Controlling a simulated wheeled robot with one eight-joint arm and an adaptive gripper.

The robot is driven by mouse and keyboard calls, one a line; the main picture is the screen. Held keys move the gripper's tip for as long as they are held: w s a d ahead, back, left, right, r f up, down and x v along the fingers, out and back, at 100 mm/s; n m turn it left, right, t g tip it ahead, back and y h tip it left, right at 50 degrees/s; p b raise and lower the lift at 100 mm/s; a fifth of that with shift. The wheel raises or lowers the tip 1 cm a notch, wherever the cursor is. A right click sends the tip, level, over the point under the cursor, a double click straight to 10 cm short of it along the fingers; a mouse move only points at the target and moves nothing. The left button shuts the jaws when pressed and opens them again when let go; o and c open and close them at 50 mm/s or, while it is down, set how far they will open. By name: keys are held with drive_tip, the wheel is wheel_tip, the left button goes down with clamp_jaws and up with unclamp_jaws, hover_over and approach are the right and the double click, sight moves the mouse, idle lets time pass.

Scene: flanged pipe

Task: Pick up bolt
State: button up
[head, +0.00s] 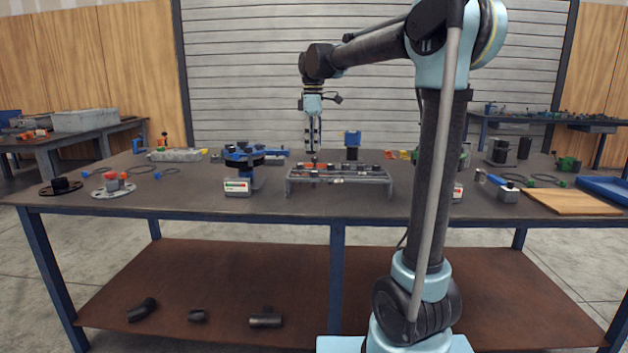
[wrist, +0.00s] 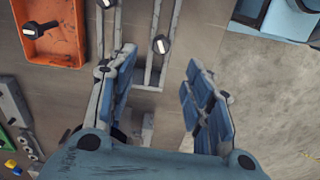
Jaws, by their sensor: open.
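My gripper (head: 313,148) points down above a grey metal rack (head: 340,181) on the workbench. In the wrist view my gripper (wrist: 162,68) is open, its two blue-padded fingers apart with nothing held. A bolt (wrist: 161,45) with a dark head and a white mark shows between and beyond the fingers, at the grey rails of the rack. Another dark bolt-like piece (wrist: 105,3) is at the top edge, partly cut off. A third, dark with a white end (wrist: 32,30), lies in an orange tray (wrist: 72,62) at the left.
A blue clamp-like device (head: 238,158) stands left of the rack. A flanged part (head: 113,186) and a dark flange (head: 61,186) lie at the bench's left. A wooden board (head: 572,201) and blue tray (head: 607,187) are at the right. Bench surface in front of the rack is mostly clear.

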sight(314, 172)
wheel_tip(314, 172, down, 10)
drive_tip(key=shift+d, duration=0.15)
idle(0.5)
clamp_jaws()
